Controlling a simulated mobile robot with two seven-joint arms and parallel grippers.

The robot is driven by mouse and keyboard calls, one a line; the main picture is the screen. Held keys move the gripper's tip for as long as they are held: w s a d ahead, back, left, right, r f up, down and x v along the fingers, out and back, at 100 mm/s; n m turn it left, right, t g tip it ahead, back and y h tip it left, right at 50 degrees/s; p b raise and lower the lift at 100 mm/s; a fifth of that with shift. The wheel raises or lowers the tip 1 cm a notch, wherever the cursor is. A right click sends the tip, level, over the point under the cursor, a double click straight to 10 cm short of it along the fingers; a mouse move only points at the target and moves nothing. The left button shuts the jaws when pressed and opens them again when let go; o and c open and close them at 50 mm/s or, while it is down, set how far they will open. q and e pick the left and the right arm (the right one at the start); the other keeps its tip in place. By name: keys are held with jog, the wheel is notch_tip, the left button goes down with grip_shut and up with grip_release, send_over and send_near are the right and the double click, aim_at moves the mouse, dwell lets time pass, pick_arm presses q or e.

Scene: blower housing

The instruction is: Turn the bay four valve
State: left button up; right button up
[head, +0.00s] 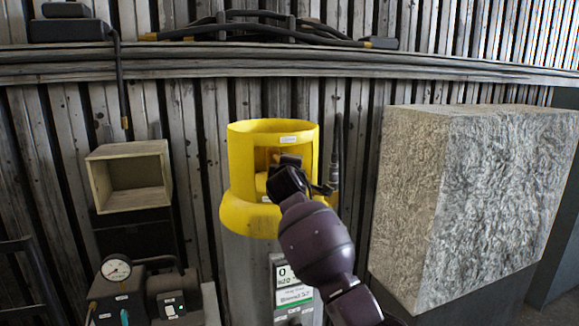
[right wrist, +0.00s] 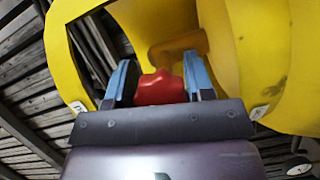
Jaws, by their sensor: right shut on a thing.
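A grey gas cylinder (head: 243,270) with a yellow collar (head: 240,175) stands upright against the ribbed wall. My right gripper (head: 285,165) reaches into the collar's opening from the front. In the right wrist view, its two blue-padded fingers (right wrist: 160,75) sit on either side of a red valve knob (right wrist: 160,90) and are shut on it. A brassy valve body (right wrist: 180,47) shows behind the knob. In the head view my gripper and arm hide the knob. I cannot read a bay number on the cylinder's label (head: 288,281). My left gripper is not in view.
The yellow collar wall (right wrist: 262,50) surrounds the fingers closely. A large rough stone-like block (head: 485,200) stands to the right. At left are an open wooden box (head: 97,180) and a device with a round gauge (head: 116,268). Cables (head: 250,30) lie on the ledge above.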

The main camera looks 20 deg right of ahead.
dwell(0.4)
jog(key=o, duration=0.9)
jog(key=shift+s, duration=0.1)
jog(key=b+v, duration=0.2)
jog(key=v, duration=0.8)
jog(key=shift+s+a, duration=0.15)
jog(key=shift+s, duration=0.1)
